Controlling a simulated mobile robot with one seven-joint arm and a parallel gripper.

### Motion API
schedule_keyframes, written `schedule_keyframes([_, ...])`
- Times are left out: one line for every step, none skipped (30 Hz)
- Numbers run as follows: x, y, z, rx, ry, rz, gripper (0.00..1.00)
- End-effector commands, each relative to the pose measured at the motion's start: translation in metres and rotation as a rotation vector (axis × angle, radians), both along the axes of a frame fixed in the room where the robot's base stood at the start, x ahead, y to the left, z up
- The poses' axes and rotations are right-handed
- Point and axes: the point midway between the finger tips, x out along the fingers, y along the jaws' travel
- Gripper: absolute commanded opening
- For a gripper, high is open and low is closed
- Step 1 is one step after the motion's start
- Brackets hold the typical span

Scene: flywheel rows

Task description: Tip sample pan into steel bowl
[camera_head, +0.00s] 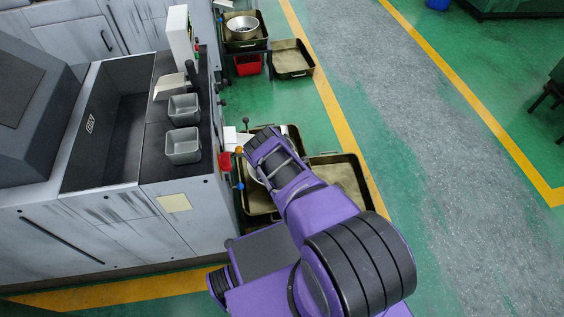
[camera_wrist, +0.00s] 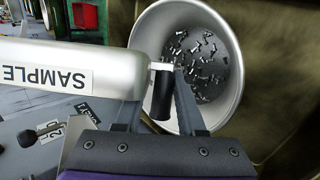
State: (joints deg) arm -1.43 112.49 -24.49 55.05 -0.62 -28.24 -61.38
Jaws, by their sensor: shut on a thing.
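The sample pan (camera_wrist: 70,68) is a silver metal vessel with a "SAMPLE" label, at the left of the wrist view. My gripper (camera_wrist: 172,88) is shut on the pan's short black handle (camera_wrist: 162,98). The label appears upside down in this view; I cannot see into the pan or tell its contents. The steel bowl (camera_wrist: 146,30) is just beyond the fingers, to the right of the pan, with several small metal parts (camera_wrist: 203,62) inside. In the head view my arm covers the gripper, the pan and most of the bowl.
The bowl is over an olive tray (camera_head: 256,203), with an empty tray (camera_head: 345,172) at its right. A grey machine (camera_head: 185,205) with two small grey bins (camera_head: 183,146) stands close on the left. Another bowl (camera_head: 243,27) and a red box (camera_head: 247,65) are farther back.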

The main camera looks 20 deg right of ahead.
Motion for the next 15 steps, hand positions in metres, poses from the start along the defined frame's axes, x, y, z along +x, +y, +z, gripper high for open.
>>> schedule_keyframes([0.0022,0.0035,-0.0032,-0.027,-0.005,0.007,0.0])
schedule_keyframes([0.0024,0.0034,-0.003,-0.043,-0.007,0.006,0.0])
schedule_keyframes([0.0021,0.0036,-0.0043,-0.061,-0.007,0.006,0.0])
schedule_keyframes([0.0019,0.0039,-0.0053,-0.07,-0.009,0.004,0.0])
schedule_keyframes([0.0019,0.0044,-0.0058,-0.082,-0.008,0.006,0.0])
schedule_keyframes([0.0015,0.0044,-0.0063,-0.098,-0.009,0.005,0.0])
schedule_keyframes([0.0017,0.0053,-0.0064,-0.109,-0.011,0.005,0.0])
schedule_keyframes([0.0016,0.005,-0.0064,-0.121,-0.012,0.004,0.0])
schedule_keyframes([0.0019,0.0055,-0.0061,-0.137,-0.014,0.004,0.0])
schedule_keyframes([0.0017,0.0054,-0.0067,-0.146,-0.015,0.004,0.0])
schedule_keyframes([0.0014,0.0057,-0.0073,-0.153,-0.014,0.003,0.0])
schedule_keyframes([0.0015,0.0061,-0.0076,-0.165,-0.014,0.004,0.0])
schedule_keyframes([0.0016,0.0061,-0.0078,-0.174,-0.016,0.004,0.0])
schedule_keyframes([0.0016,0.0065,-0.0079,-0.182,-0.016,0.003,0.0])
schedule_keyframes([0.0013,0.007,-0.0084,-0.193,-0.016,0.003,0.0])
